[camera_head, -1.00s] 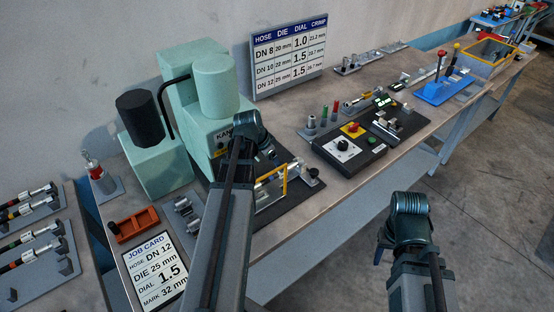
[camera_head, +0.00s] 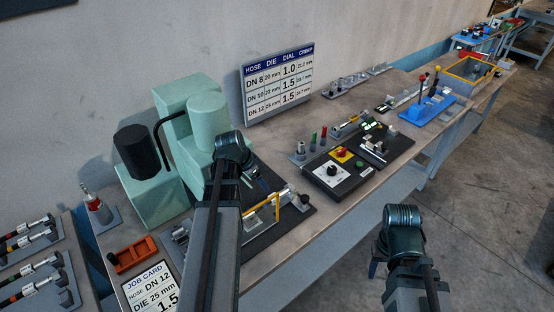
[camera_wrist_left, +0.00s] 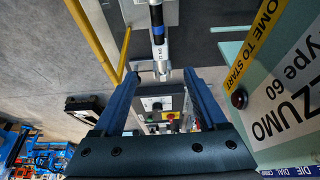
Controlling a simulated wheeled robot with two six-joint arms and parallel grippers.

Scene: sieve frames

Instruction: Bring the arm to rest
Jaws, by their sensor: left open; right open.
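A black control box (camera_head: 343,172) sits on the bench right of the machine. A yellow frame (camera_head: 277,206) stands close by my left wrist. An orange tray (camera_head: 132,255) and the job card (camera_head: 151,287) lie at the left. The floor (camera_head: 475,190) by my right arm is clear.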

